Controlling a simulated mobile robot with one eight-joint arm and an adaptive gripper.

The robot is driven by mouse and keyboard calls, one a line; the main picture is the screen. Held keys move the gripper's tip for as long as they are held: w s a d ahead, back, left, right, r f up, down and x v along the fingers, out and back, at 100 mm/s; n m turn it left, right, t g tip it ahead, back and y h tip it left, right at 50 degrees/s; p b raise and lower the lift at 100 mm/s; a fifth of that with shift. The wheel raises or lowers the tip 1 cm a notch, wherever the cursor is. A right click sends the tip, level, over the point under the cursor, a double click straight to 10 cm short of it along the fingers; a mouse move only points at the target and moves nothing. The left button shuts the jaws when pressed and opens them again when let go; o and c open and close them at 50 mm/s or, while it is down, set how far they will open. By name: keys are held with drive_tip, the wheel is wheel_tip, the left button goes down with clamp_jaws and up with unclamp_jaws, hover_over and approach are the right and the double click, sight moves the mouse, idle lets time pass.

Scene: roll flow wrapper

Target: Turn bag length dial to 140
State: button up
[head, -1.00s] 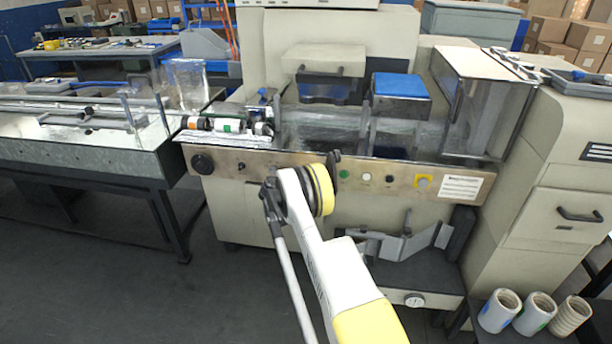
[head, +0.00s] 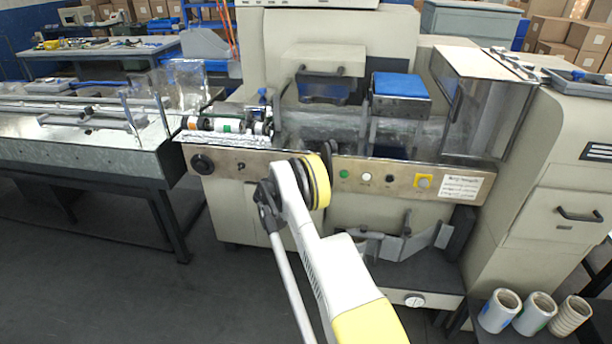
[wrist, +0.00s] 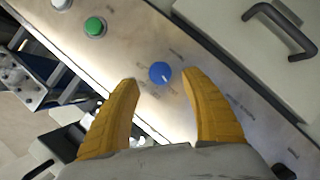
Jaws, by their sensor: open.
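A round blue dial (wrist: 160,73) with a white pointer mark sits on the metal control panel (wrist: 140,40) in the wrist view. Small printed marks surround it, too blurred to read. My gripper (wrist: 162,80) is open, its two yellow fingers apart on either side of the dial. The fingertips appear near the panel; I cannot tell whether they touch the dial. In the head view, my arm reaches the front panel (head: 262,163) and hides the dial and the fingers.
A black knob (head: 202,163) is at the panel's left. A black handle (wrist: 285,30) is beside the panel in the wrist view.

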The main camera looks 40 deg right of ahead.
drive_tip(key=v, duration=0.8)
drive_tip(key=shift+s+a+r, duration=0.15)
drive_tip(key=shift+a, duration=0.2)
